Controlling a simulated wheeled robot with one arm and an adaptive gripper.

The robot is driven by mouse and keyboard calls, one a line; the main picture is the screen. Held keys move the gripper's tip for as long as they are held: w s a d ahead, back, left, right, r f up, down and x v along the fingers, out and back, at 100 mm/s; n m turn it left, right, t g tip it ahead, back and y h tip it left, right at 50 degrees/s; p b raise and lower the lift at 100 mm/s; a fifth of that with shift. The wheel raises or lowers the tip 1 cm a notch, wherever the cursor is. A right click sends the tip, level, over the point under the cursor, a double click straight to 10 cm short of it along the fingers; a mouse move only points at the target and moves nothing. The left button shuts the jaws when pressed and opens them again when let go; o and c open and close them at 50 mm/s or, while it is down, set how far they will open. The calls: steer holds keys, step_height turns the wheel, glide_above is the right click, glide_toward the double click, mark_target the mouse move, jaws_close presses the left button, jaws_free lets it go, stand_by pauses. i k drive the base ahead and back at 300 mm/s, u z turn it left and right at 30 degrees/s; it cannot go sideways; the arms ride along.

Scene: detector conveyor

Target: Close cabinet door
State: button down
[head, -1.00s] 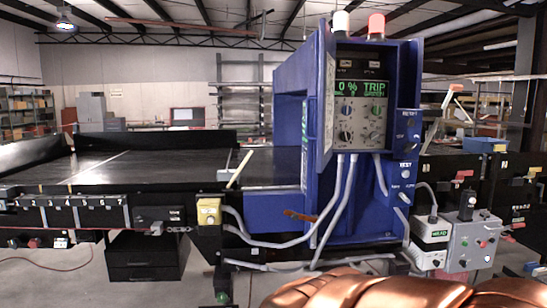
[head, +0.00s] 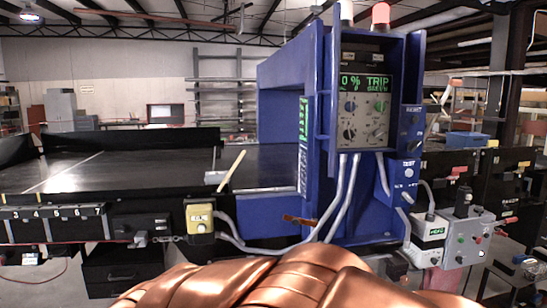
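The blue control cabinet (head: 412,185) stands right of centre in the head view, on the blue detector arch (head: 283,88) over the conveyor. Its front shows a grey panel (head: 363,108) with knobs and a lit green TRIP display, uncovered. A narrow upright blue panel (head: 324,90) stands along the left side of this panel, seen nearly edge-on. It looks like the cabinet door standing open, but its hinge and full face cannot be made out. My gripper is not in view. A copper-coloured part of my own body fills the bottom middle, below the cabinet.
The black conveyor (head: 110,170) runs to the left. A yellow box (head: 199,216) sits on its front edge. Grey conduits (head: 342,195) hang below the cabinet. A grey button box (head: 468,238) and a white box (head: 429,229) stand at the lower right. Some bare floor shows at the lower left.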

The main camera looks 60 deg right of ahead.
mark_target(334, 92)
steer(key=z, duration=0.4)
steer(key=i, duration=0.8)
steer(key=z, duration=0.65)
